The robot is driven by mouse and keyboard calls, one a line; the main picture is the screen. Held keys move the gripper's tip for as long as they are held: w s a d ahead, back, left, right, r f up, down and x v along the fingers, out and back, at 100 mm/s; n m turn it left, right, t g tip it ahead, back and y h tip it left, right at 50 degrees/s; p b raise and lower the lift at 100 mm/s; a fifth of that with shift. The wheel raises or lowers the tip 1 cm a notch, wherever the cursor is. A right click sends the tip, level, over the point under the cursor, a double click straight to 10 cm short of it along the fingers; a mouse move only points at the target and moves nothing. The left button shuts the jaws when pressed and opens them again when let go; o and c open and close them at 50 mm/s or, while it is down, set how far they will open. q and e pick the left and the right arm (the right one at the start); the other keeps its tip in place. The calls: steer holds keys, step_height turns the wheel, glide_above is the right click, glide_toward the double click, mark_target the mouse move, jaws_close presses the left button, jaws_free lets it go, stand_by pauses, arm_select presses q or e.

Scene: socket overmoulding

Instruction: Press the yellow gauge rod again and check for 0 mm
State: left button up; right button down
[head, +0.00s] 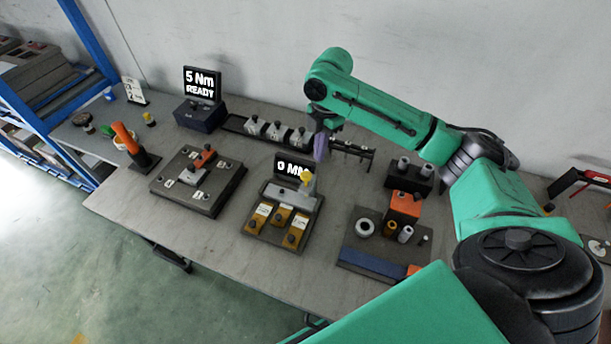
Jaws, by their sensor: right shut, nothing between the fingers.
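The yellow gauge rod (307,176) stands at the back right of the gauge fixture (252,229) on the bench. A black display (280,161) behind the fixture reads "0 MM", with its right end partly covered. My right gripper (320,158) points down just above and behind the yellow rod. It is shut and empty. It looks apart from the rod, but the small gap is hard to judge. Several brown blocks with white labels (282,214) sit in the front of the fixture. My left gripper is out of view.
A dark plate fixture (225,188) lies to the left, with a "5 Nm READY" display (202,82) behind it. A rail with grey blocks (276,132) runs along the back. A tray with rings and an orange block (345,243) lies to the right. Bare bench shows in front.

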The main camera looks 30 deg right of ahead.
step_height(320, 180, up, 8)
steer(key=d, duration=0.1)
steer(key=shift+w+r+b, duration=0.15)
steer(key=shift+w+b, duration=0.1)
steer(key=shift+b, duration=0.2)
steer(key=shift+d, duration=0.2)
